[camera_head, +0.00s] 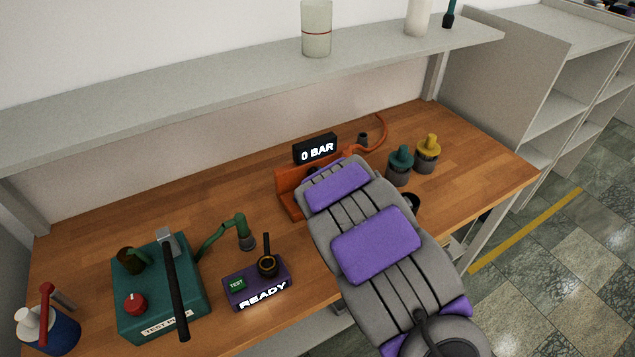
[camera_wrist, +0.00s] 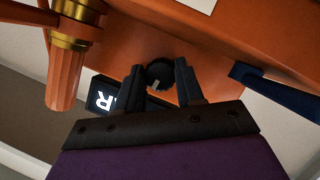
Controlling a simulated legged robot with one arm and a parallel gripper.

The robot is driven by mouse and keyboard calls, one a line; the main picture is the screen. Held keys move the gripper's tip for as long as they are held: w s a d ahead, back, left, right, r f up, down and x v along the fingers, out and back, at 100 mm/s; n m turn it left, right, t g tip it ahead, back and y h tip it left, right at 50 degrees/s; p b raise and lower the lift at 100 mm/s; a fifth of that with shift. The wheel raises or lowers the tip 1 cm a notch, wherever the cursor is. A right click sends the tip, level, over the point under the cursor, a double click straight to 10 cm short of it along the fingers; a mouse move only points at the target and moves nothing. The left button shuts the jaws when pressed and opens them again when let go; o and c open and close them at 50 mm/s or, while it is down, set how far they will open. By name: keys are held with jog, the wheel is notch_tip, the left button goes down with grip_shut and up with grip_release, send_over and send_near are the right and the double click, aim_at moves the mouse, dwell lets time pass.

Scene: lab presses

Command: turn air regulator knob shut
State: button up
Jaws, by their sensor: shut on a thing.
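The air regulator is an orange bracket-like body (camera_head: 289,194) on the bench, mostly hidden behind my arm in the head view. Its orange surface (camera_wrist: 190,30) fills the top of the wrist view. A round black knob (camera_wrist: 160,75) with a pale mark sits on it. My gripper (camera_wrist: 160,82) has one dark finger on each side of the knob and is shut on it. The black display (camera_head: 316,149) above the regulator reads "0 BAR"; part of it shows in the wrist view (camera_wrist: 103,95). In the head view the knob and fingertips cannot be made out clearly.
An orange part with a brass collar (camera_wrist: 68,60) and a dark blue bar (camera_wrist: 265,82) flank my gripper. Teal (camera_head: 400,165) and yellow (camera_head: 428,153) knobbed items stand right. The green test pump (camera_head: 150,300) and purple "READY" box (camera_head: 250,290) are left. A shelf (camera_head: 200,100) overhangs.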

jog(key=shift+f+n, duration=0.2)
jog(key=shift+n, duration=0.2)
dwell(0.3)
jog(key=o, duration=0.6)
jog(key=shift+o, duration=1.4)
jog(key=shift+a, duration=0.1)
jog(key=shift+o, duration=0.8)
jog(key=shift+r+t, duration=0.1)
jog(key=shift+t, duration=0.2)
